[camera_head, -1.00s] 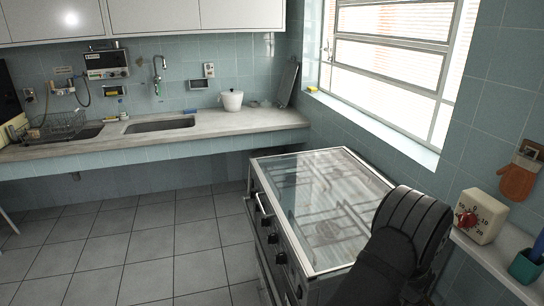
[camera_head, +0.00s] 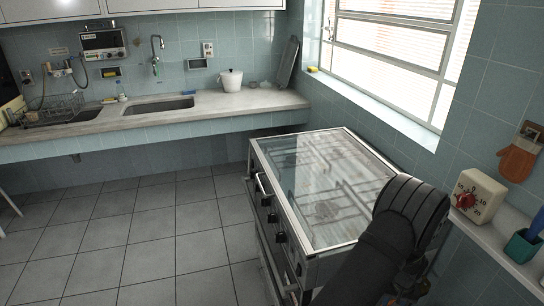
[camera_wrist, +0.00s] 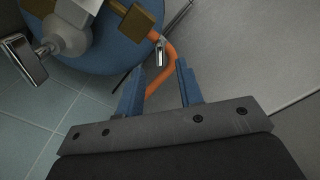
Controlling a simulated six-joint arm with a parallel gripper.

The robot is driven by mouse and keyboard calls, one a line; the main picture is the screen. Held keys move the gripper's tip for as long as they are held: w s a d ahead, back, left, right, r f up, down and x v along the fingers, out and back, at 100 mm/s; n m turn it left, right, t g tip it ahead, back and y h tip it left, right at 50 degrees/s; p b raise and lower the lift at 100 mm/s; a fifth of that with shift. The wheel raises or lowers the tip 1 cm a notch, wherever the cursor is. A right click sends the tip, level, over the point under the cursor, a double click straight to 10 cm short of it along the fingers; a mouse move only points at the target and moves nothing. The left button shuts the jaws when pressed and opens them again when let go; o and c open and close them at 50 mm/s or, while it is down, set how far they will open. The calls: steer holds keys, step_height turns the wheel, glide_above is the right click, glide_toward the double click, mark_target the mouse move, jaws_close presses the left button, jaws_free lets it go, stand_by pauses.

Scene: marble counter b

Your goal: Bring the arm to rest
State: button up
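My arm (camera_head: 385,245) shows in the head view as a dark bent link at the lower right, in front of the glass-topped stove (camera_head: 330,185). My gripper is hidden in the head view. In the wrist view my gripper (camera_wrist: 160,85) has its two blue fingers apart. An orange hose (camera_wrist: 163,72) passes across the gap between them, seemingly beyond the fingers; I cannot tell whether it touches them. A round blue body (camera_wrist: 90,62) with brass and grey fittings lies beyond, at the upper left.
A counter with a sink (camera_head: 160,105) and a white pot (camera_head: 231,79) runs along the back wall. A ledge at the right holds a timer (camera_head: 478,195) and a teal cup (camera_head: 522,246). An orange mitt (camera_head: 517,163) hangs above it. The tiled floor (camera_head: 150,235) at left is clear.

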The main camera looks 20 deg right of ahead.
step_height(320, 180, up, 13)
steer(key=shift+w+d+f+m, duration=0.1)
steer(key=shift+d+f+m, duration=0.05)
steer(key=shift+f+m, duration=1.55)
steer(key=shift+w+d+f+m, duration=0.1)
steer(key=shift+f+m, duration=1.05)
steer(key=shift+m, duration=1.05)
